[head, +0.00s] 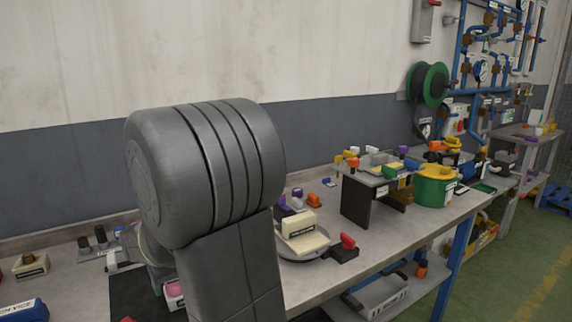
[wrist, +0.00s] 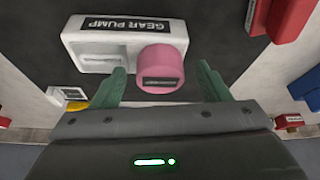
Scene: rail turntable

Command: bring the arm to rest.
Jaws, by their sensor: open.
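In the wrist view my gripper (wrist: 161,68) is open, its two green fingers apart. A pink round knob or cap (wrist: 163,62) shows between the fingers, with a dark label on its near side; I cannot tell whether either finger touches it. It sits against a white block labelled GEAR PUMP (wrist: 105,42), on a dark surface (wrist: 225,30). In the head view my thick grey arm fills the centre-left and hides my gripper. Part of the pink piece (head: 173,288) shows just left of the arm.
A round grey turntable (head: 312,254) bears cream blocks (head: 301,235) right of my arm. A dark stand (head: 357,203) and a green-yellow round container (head: 434,190) are farther right on the bench (head: 395,238). Red parts (wrist: 290,15) and a blue part (wrist: 306,85) lie right in the wrist view.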

